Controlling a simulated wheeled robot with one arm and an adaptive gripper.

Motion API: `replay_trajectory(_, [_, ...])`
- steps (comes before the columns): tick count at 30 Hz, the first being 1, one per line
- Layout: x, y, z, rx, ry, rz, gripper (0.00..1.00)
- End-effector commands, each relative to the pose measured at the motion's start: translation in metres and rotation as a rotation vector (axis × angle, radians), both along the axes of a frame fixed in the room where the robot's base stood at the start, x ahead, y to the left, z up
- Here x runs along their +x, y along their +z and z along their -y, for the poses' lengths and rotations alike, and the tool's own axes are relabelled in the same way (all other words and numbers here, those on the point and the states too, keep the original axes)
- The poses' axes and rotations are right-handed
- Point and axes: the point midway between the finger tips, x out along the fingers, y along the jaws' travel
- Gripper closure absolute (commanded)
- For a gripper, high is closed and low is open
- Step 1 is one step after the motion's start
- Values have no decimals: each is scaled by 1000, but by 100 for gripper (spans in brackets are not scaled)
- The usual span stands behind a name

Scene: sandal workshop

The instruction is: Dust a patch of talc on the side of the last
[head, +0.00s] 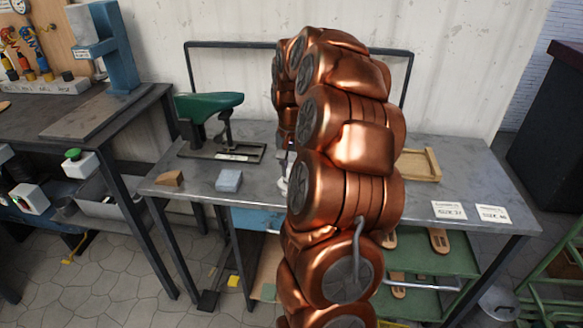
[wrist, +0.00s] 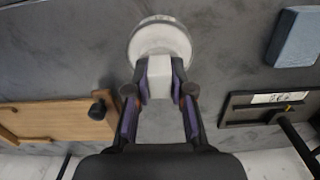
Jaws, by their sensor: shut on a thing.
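The green last (head: 210,106) sits raised on a dark metal stand (head: 255,152) at the left of the grey bench. No white patch shows on its visible side. In the wrist view, my gripper (wrist: 160,82) is shut on a small white block (wrist: 159,72). Just past the block is a round white dish (wrist: 160,34) with a pale rim; the block overlaps its edge in the picture, and I cannot tell whether they touch. The stand's base also shows in the wrist view (wrist: 238,106).
A blue-grey block (head: 229,180) and a small wooden wedge (head: 170,178) lie near the bench's front left. A wooden tray (head: 420,166) and two paper labels (head: 449,210) are to the right. A dark rail stands along the back. Bare bench lies between dish and stand.

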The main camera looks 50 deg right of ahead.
Motion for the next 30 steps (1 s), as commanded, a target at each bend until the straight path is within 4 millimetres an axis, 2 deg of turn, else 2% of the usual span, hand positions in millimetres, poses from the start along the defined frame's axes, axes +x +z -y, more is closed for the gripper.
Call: replay_trajectory(30, [0,-6,0,0,0,0,100])
